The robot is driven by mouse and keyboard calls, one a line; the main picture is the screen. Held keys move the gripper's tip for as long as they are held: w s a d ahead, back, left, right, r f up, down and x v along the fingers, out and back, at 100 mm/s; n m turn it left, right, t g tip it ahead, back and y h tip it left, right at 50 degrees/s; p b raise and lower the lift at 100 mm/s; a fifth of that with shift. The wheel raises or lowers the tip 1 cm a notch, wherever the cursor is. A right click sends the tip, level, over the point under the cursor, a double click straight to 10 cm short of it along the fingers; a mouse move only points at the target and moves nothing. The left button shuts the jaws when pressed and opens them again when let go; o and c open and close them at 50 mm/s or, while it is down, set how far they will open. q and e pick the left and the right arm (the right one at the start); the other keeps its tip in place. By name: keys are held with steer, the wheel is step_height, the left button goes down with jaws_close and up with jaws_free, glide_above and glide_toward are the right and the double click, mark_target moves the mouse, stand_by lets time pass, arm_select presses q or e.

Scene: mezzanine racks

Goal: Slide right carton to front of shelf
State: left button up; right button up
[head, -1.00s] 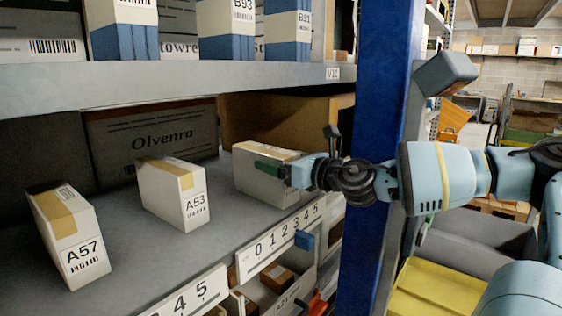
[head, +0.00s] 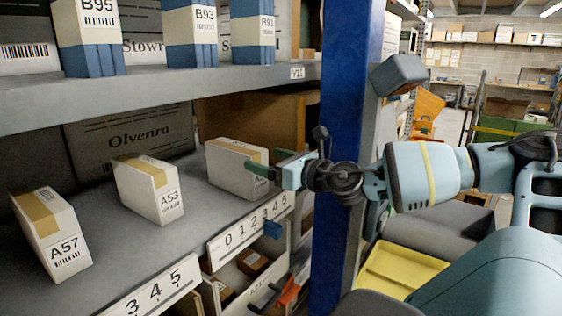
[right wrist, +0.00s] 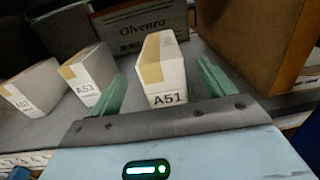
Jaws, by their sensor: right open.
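The right carton (head: 233,172) is a white box with a tan tape strip, standing on the grey shelf at the right end of a row of similar cartons. In the right wrist view it reads A51 (right wrist: 166,72). My right gripper (head: 268,165) is open at the carton's near right end, with green fingers. In the right wrist view the gripper (right wrist: 161,72) has one finger on each side of the carton's labelled end, with visible gaps. The carton's far end lies beyond the fingertips. My left gripper is not in view.
Carton A53 (head: 150,190) and tilted-looking carton A57 (head: 48,232) stand to the left. A grey Olvenra box (head: 130,135) and a brown box (head: 258,118) are behind. An upper shelf (head: 150,92) runs overhead. A blue upright (head: 342,120) stands beside my right arm.

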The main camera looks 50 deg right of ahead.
steer(key=shift+s+f, duration=0.25)
steer(key=shift+s, duration=0.4)
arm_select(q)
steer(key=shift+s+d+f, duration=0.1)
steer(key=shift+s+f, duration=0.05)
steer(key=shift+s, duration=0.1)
arm_select(e)
steer(key=shift+d, duration=0.1)
